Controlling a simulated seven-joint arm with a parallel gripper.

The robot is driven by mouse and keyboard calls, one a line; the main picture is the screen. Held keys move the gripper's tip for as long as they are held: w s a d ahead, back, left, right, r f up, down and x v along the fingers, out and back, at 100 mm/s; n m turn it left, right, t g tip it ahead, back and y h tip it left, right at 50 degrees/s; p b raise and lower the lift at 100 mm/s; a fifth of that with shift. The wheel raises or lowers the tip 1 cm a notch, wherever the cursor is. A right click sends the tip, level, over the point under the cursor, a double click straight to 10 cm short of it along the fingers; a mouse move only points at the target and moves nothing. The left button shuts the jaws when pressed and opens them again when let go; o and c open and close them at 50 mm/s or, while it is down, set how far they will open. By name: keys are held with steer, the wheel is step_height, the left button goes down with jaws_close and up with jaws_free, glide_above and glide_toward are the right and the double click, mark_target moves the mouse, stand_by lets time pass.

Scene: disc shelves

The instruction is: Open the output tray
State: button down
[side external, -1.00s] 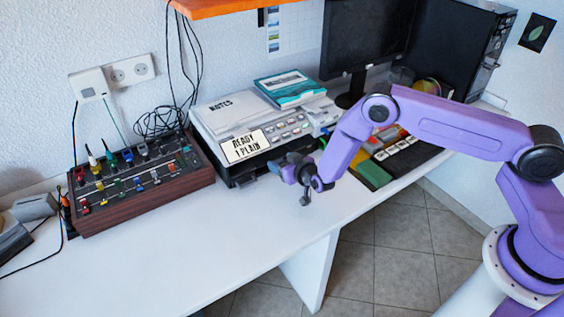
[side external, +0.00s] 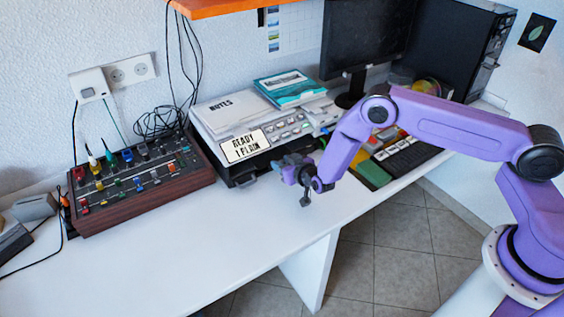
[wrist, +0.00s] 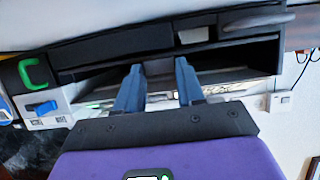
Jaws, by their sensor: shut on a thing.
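The printer (side external: 213,122) stands on the white desk, with a dark output tray (side external: 240,176) low at its front. In the wrist view, the tray's dark front (wrist: 115,42) runs across the upper part of the picture. My gripper (side external: 279,161) is at the right part of the printer's front, level with the tray. Its two blue fingers (wrist: 158,68) stand on either side of a small grey tab (wrist: 158,67) at the dark front, and are shut on it. The side view hides this contact behind the gripper.
A wooden-sided mixer (side external: 140,184) with coloured knobs stands left of the printer. A keyboard panel (side external: 410,157) is to the right. The desk (side external: 190,250) in front of the printer is clear.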

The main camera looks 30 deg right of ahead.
steer(key=s, duration=1.6)
steer(key=shift+s, duration=0.4)
steer(key=c, duration=0.7)
jaws_free()
steer(key=shift+v, duration=8.7)
